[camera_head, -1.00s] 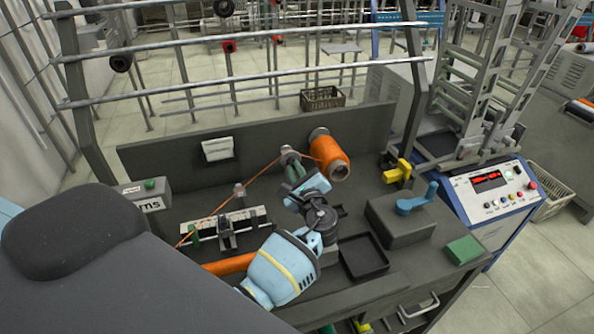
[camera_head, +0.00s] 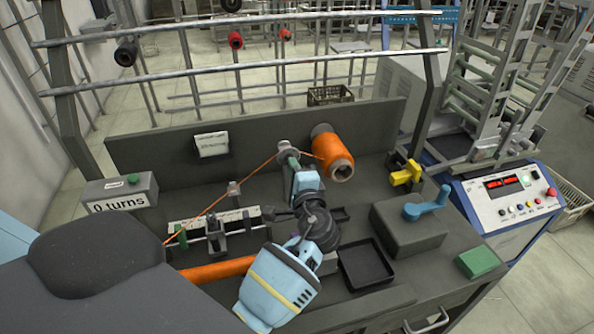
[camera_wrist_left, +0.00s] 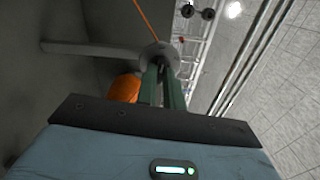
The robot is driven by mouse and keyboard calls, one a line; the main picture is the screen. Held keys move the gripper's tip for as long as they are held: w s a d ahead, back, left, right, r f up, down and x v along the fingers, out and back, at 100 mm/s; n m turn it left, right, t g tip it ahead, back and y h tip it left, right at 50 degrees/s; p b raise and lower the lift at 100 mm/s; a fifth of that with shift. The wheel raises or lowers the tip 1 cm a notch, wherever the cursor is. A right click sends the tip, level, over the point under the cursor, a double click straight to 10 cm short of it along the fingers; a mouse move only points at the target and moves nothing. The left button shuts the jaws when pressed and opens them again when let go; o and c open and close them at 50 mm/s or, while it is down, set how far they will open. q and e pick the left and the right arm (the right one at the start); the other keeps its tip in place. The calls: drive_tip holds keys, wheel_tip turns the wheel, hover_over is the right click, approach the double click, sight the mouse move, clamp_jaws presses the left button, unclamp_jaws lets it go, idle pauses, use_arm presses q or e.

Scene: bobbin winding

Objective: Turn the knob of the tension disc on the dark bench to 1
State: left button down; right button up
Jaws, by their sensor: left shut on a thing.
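The tension disc (camera_head: 284,145) is a small grey round part on the dark bench (camera_head: 355,198), near the back panel and left of the orange thread spool (camera_head: 333,156). Orange thread runs past it. My left gripper (camera_head: 291,160) is at the disc, its green fingers shut on the knob. In the left wrist view the fingers (camera_wrist_left: 161,78) meet the pale disc (camera_wrist_left: 160,55) end-on. The fingers hide the knob and any scale marks, so I cannot read its setting. My right gripper is not in view.
A winding device (camera_head: 215,235) stands left of my gripper. A "0 turns" counter box (camera_head: 122,194) is at the far left. A black tray (camera_head: 366,266), a grey box with a blue crank (camera_head: 410,228) and a green block (camera_head: 481,262) lie to the right.

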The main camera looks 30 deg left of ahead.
use_arm(q)
drive_tip(key=shift+f+n, duration=0.1)
drive_tip(key=shift+n, duration=0.5)
drive_tip(key=shift+b, duration=0.3)
drive_tip(key=c, duration=1.5)
unclamp_jaws()
